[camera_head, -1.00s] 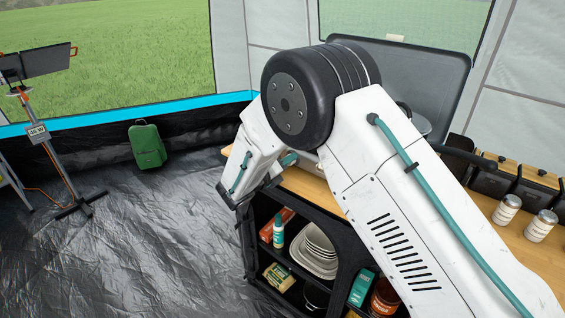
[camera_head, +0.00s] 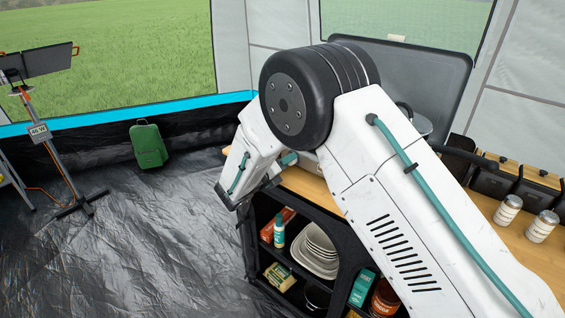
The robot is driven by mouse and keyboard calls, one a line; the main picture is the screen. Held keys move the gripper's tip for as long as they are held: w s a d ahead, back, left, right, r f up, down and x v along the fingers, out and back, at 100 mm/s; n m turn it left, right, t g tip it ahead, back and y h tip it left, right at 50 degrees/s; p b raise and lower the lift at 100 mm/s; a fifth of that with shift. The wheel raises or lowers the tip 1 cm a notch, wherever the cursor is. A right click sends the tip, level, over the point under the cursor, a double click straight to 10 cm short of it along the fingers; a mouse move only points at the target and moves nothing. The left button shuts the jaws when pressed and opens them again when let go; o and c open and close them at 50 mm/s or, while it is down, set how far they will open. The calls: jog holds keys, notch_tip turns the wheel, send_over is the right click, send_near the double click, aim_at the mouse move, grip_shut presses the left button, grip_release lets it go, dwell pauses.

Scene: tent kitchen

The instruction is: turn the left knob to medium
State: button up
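The stove's raised grey lid (camera_head: 440,85) stands at the back of the wooden counter, behind my arm. Part of a round pot or pan (camera_head: 418,122) shows in front of the lid. The left knob and the stove's front are hidden behind my white arm and its black joint. I cannot see whether anything touches a knob.
The wooden counter (camera_head: 510,238) holds two labelled jars (camera_head: 508,210) (camera_head: 542,226) and dark bins (camera_head: 495,180) at right. Open shelves below hold stacked plates (camera_head: 320,250) and packages. The floor between is clear.

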jog(key=v, duration=0.7)
jog(key=shift+s, duration=0.1)
jog(key=d+r+m+g, duration=0.1)
jog(key=d, duration=0.1)
jog(key=d+r+m, duration=0.1)
jog(key=d+r, duration=0.1)
jog(key=d+r+m+g+h, duration=0.1)
jog(key=d+r+m, duration=0.1)
jog(key=shift+s+g, duration=0.2)
jog(key=shift+g, duration=0.1)
jog(key=s+d+r+m+g, duration=0.3)
jog(key=s+d+r+m, duration=0.15)
jog(key=d, duration=0.35)
jog(key=s+d+r+m+g, duration=0.3)
jog(key=d+r+m, duration=0.25)
jog(key=d, duration=0.25)
jog(key=s+d+r+m+g+y, duration=0.4)
jog(key=s+d+m, duration=0.6)
jog(key=s, duration=0.3)
jog(key=s+m+t+y, duration=0.1)
jog(key=s+m+y, duration=0.7)
jog(key=s+m, duration=0.6)
jog(key=s, duration=0.5)
jog(key=shift+m, duration=0.4)
